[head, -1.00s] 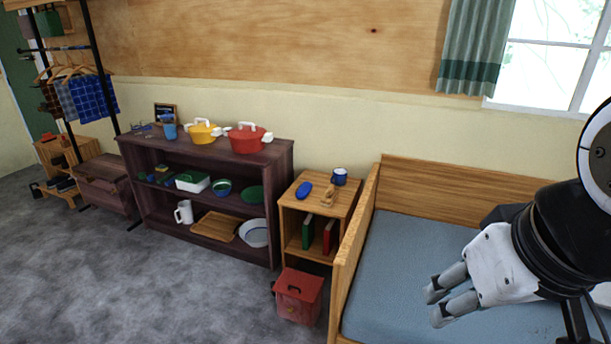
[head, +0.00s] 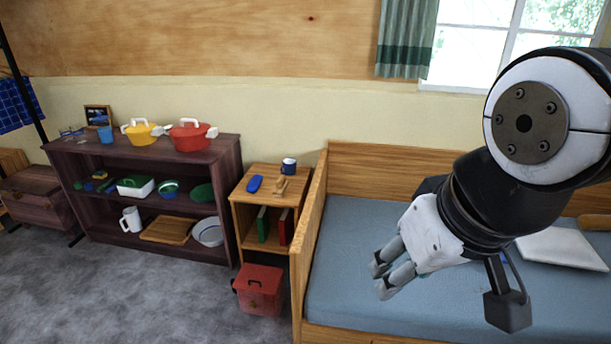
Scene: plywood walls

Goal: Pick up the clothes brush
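On top of the small wooden bedside stand (head: 242,197) lies a small light-brown wooden object (head: 281,186) that looks like the clothes brush; it is too small here to make out bristles. A blue oval object (head: 254,184) lies just left of it, and a dark blue mug (head: 289,166) stands behind it. My gripper (head: 380,279) is above the bed, to the right of the stand and apart from it. Its two fingers are spread with a gap between them, and nothing shows in the gap.
The bed (head: 350,240) has a wooden side panel (head: 310,235) next to the stand. A red bin (head: 259,290) stands on the floor before the stand. A dark shelf (head: 150,150) with pots is to the left. Grey floor (head: 130,295) is clear in front.

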